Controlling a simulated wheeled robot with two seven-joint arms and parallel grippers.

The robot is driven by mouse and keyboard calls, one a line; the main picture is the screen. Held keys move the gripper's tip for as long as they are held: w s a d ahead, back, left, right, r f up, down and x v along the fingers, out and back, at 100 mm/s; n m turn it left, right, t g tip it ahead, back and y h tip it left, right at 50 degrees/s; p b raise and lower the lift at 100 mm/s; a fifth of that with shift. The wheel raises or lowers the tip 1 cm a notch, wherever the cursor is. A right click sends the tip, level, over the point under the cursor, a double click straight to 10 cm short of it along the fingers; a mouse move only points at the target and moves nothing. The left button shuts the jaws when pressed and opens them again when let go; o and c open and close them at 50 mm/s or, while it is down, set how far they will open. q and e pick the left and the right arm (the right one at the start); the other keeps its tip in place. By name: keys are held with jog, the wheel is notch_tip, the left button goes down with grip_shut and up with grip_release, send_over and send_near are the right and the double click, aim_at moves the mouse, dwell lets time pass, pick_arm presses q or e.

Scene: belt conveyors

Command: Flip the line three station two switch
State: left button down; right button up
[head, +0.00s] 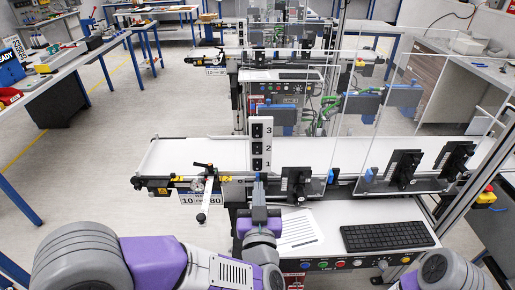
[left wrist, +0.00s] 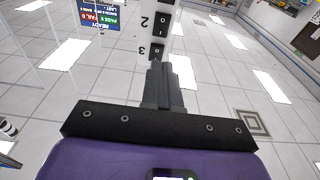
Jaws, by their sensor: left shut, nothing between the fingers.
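A white upright switch panel (head: 262,165) stands on the near conveyor, with black rocker switches numbered 3, 2 and 1 from top to bottom. The station two switch (head: 257,147) is the middle one. In the left wrist view the panel appears inverted, with switch 2 (left wrist: 161,19) above switch 3 (left wrist: 156,49). My left gripper (head: 259,182) is shut and empty, just in front of and below the panel in the head view. In the left wrist view its fingertips (left wrist: 156,68) overlap the panel's end by the 3; I cannot tell whether they touch. My right gripper is out of view.
The white conveyor belt (head: 200,155) runs left to right behind clear guards. A white lever (head: 206,195) stands left of the panel. A keyboard (head: 388,236), a paper sheet (head: 299,229) and a row of buttons lie to the right. Black brackets (head: 403,168) stand along the belt edge.

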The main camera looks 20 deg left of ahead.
aim_at(257, 146)
pick_arm(q)
jog(key=p+x, duration=0.3)
jog(key=x, duration=0.9)
jog(key=shift+w+a+p, duration=0.1)
jog(key=shift+w+p, duration=0.2)
